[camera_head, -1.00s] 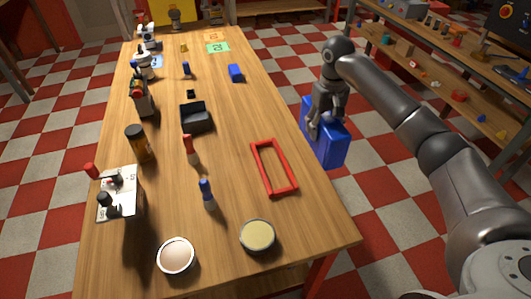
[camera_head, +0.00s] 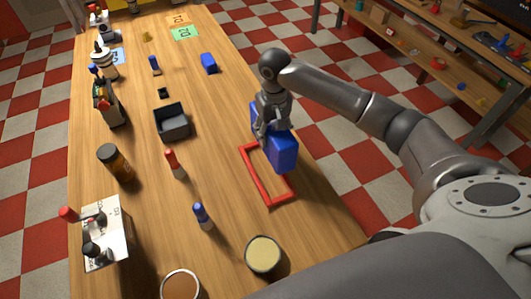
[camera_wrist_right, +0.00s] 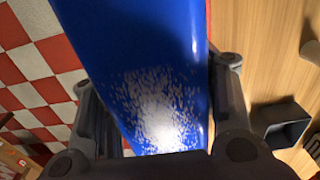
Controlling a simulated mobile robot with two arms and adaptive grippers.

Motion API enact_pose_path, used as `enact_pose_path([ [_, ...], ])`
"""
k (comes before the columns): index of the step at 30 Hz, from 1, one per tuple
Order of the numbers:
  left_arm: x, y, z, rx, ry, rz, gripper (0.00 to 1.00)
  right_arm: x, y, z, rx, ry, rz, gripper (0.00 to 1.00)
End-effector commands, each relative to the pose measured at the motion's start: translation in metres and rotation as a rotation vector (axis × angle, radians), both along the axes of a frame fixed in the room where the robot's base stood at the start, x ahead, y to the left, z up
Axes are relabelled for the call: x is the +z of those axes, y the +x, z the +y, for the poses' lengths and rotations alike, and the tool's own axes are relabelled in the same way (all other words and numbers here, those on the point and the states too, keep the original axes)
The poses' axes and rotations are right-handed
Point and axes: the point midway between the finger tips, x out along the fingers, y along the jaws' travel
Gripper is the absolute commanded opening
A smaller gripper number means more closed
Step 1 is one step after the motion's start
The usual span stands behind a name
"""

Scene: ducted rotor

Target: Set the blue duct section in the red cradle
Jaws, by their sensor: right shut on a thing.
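The blue duct section (camera_head: 284,153) is a large glossy block held by my right gripper (camera_head: 270,130) at the table's right side. It also fills the top middle of the right wrist view (camera_wrist_right: 145,60), between the two fingers of the gripper (camera_wrist_right: 158,105). The red cradle (camera_head: 256,182) is a thin rectangular frame lying on the table. The duct section overlaps the cradle's far right part in the head view and hides some of it. I cannot tell whether they touch. My left gripper is not in view.
Left of the cradle stand a red-capped bottle (camera_head: 173,162), a blue-capped bottle (camera_head: 202,214) and a dark open box (camera_head: 172,125). A round tin (camera_head: 263,253) stands in front of the cradle. A small blue block (camera_head: 209,63) lies farther back. Bare wood surrounds the cradle's left side.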

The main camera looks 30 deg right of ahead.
Motion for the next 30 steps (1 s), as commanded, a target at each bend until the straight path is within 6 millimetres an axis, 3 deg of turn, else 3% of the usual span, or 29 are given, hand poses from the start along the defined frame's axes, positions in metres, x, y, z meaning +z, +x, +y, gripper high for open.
enact_pose_path([
  [6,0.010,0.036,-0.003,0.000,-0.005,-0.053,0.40,-0.025,-0.011,0.018,-0.001,0.000,0.000,0.26],
  [9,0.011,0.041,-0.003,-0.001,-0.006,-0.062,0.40,-0.031,-0.014,0.021,-0.001,-0.001,0.002,0.26],
  [14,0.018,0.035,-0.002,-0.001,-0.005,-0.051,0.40,-0.050,-0.023,0.036,0.001,0.000,0.004,0.26],
  [19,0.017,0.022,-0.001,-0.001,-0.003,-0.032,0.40,-0.075,-0.021,0.033,-0.001,-0.001,0.001,0.26],
  [29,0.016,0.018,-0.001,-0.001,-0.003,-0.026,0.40,-0.079,-0.020,0.033,-0.001,-0.002,0.000,0.26],
  [30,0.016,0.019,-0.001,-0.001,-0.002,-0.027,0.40,-0.080,-0.021,0.033,-0.001,-0.002,0.000,0.57],
])
